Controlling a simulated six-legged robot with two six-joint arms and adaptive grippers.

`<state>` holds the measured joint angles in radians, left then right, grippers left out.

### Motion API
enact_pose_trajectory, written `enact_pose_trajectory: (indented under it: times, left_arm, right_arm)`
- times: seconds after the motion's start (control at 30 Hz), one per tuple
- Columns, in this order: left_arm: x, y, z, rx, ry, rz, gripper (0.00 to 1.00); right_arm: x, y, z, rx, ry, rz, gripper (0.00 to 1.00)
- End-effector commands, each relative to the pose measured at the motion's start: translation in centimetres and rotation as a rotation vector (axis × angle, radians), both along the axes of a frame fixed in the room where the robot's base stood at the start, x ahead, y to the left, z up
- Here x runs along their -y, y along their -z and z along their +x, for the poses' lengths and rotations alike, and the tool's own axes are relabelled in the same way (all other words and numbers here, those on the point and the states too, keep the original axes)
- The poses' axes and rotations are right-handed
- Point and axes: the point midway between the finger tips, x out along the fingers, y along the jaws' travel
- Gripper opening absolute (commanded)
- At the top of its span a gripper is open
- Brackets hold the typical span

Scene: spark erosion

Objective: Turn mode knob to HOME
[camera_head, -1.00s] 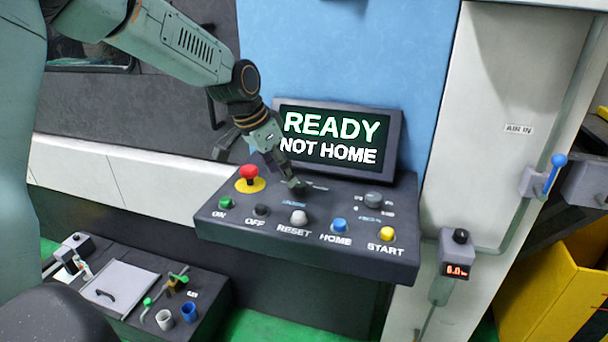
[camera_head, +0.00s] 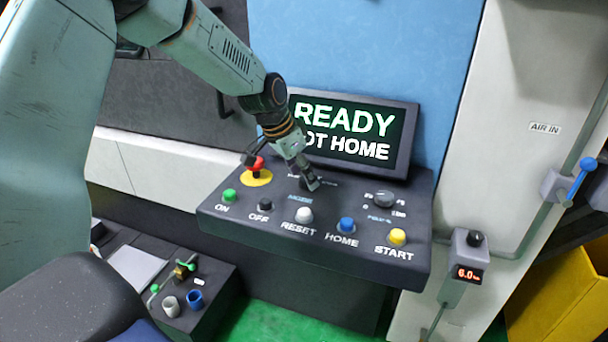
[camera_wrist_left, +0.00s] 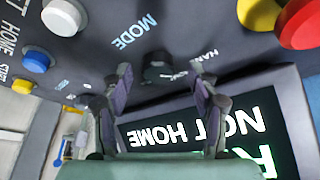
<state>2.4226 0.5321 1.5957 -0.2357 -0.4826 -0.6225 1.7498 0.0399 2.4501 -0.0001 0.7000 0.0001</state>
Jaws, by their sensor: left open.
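The mode knob (camera_wrist_left: 157,70) is small and dark and sits on the console beside the MODE label, seen upside down in the left wrist view. In the head view my left gripper (camera_head: 311,184) largely covers that spot, just above the MODE label. In the wrist view the left gripper (camera_wrist_left: 163,88) is open, with one finger to each side of the knob. I cannot tell whether either finger touches it. The knob's pointer is too dark to read. The screen (camera_head: 350,135) shows READY and NOT HOME, partly covered by my arm. My right gripper is out of view.
The screen stands close behind the gripper.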

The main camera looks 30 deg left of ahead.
Motion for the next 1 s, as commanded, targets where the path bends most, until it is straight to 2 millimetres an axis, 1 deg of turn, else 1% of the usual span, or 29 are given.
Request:
enact_pose_trajectory:
  times: [0.03,0.1,0.4,1.0]
  left_arm:
    - [0.09,0.46,0.17,-0.002,0.001,0.001,0.60]
    - [0.14,0.72,0.37,0.000,0.001,0.002,0.60]
    - [0.19,0.88,0.66,0.001,0.001,0.002,0.60]
    - [0.17,0.81,0.72,0.001,0.001,0.001,0.09]
  right_arm:
    - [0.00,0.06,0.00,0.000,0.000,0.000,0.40]
    - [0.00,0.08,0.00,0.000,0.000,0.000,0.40]
    - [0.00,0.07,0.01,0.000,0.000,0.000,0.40]
    - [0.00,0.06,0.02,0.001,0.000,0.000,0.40]
